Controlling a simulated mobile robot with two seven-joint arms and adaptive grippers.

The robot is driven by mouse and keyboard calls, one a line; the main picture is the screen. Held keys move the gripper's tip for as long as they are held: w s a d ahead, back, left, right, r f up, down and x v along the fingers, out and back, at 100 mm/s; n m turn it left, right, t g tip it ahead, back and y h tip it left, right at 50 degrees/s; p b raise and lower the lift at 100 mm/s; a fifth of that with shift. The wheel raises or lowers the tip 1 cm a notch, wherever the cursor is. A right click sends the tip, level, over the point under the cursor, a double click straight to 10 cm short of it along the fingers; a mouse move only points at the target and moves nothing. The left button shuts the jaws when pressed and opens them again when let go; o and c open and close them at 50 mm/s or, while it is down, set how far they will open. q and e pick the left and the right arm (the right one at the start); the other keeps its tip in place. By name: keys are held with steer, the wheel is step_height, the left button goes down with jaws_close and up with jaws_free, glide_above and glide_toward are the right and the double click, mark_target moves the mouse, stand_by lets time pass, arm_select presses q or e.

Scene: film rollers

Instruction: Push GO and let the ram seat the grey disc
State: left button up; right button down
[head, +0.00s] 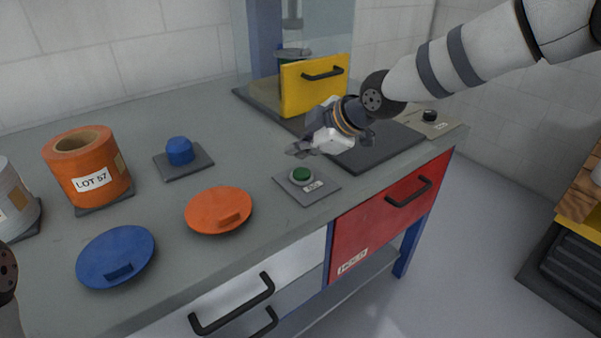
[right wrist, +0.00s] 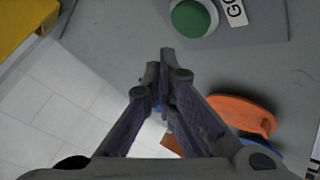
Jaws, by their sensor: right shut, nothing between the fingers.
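The green GO button (head: 301,174) sits on a dark plate labelled GO near the bench's front edge. It also shows at the top of the right wrist view (right wrist: 190,18). My right gripper (head: 293,150) is shut and empty, its fingertips above and slightly behind the button in the head view, apparently apart from it. Its closed tips (right wrist: 160,68) show below the button in the right wrist view. The ram (head: 292,12) hangs at the back behind a clear screen, above a partly hidden cylinder (head: 291,54). The yellow guard (head: 312,86) covers much of it; I cannot make out the grey disc clearly.
A small box with a black knob (head: 429,116) is at right. Red drawer (head: 390,215) is below.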

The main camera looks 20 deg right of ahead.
mark_target(302, 174)
arm_select(q)
steer(key=shift+s+f, duration=0.15)
steer(key=shift+f, duration=0.05)
arm_select(e)
steer(key=shift+f, duration=1.1)
stand_by(0.4)
steer(key=shift+f, duration=0.4)
